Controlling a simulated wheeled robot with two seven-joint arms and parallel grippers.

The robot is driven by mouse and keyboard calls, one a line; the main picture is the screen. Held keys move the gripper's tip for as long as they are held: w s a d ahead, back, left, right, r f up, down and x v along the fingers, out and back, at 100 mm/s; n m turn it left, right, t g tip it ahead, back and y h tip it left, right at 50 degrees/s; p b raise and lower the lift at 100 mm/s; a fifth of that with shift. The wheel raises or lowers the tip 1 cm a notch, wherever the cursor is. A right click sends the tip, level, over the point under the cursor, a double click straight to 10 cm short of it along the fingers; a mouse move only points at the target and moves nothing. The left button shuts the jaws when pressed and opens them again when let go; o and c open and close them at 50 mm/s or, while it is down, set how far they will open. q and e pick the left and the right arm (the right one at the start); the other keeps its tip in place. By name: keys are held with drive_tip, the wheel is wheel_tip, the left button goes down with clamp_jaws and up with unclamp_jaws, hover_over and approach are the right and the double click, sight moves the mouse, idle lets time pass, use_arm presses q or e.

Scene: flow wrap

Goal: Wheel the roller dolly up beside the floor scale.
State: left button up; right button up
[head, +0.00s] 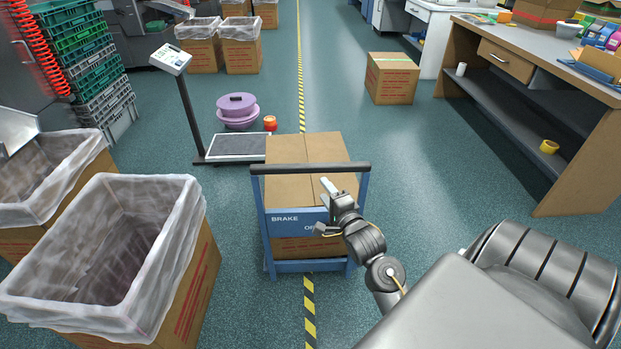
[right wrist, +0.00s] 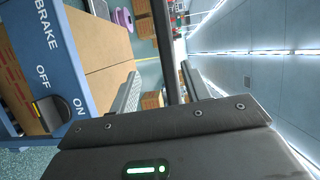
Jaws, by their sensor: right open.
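The roller dolly (head: 311,263) is a blue cart with a dark handle bar (head: 285,169), a panel marked BRAKE and cardboard boxes on it. It stands over the striped floor line. My right gripper (head: 326,208) is open at the handle side of the dolly. In the right wrist view, the handle bar (right wrist: 164,45) runs between its spread fingers; I cannot tell how deep. The black brake lever (right wrist: 49,112) is beside OFF and ON marks. My left gripper is not in view.
Lined cartons (head: 190,290) stand close at the left. A closed carton (head: 392,79) stands farther right, near the workbench (head: 570,160). The floor right of the dolly is clear.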

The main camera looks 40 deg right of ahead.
sight(313, 171)
drive_tip(key=x, duration=0.6)
drive_tip(key=r+b+x, duration=0.1)
drive_tip(key=x, duration=0.2)
drive_tip(key=shift+w+d, duration=0.15)
drive_tip(key=shift+w, duration=0.15)
drive_tip(key=shift+w+d, duration=0.1)
drive_tip(key=shift+w, duration=0.4)
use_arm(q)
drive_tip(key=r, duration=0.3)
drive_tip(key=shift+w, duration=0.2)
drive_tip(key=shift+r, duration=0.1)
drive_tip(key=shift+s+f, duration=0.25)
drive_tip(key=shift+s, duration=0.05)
use_arm(e)
clamp_jaws()
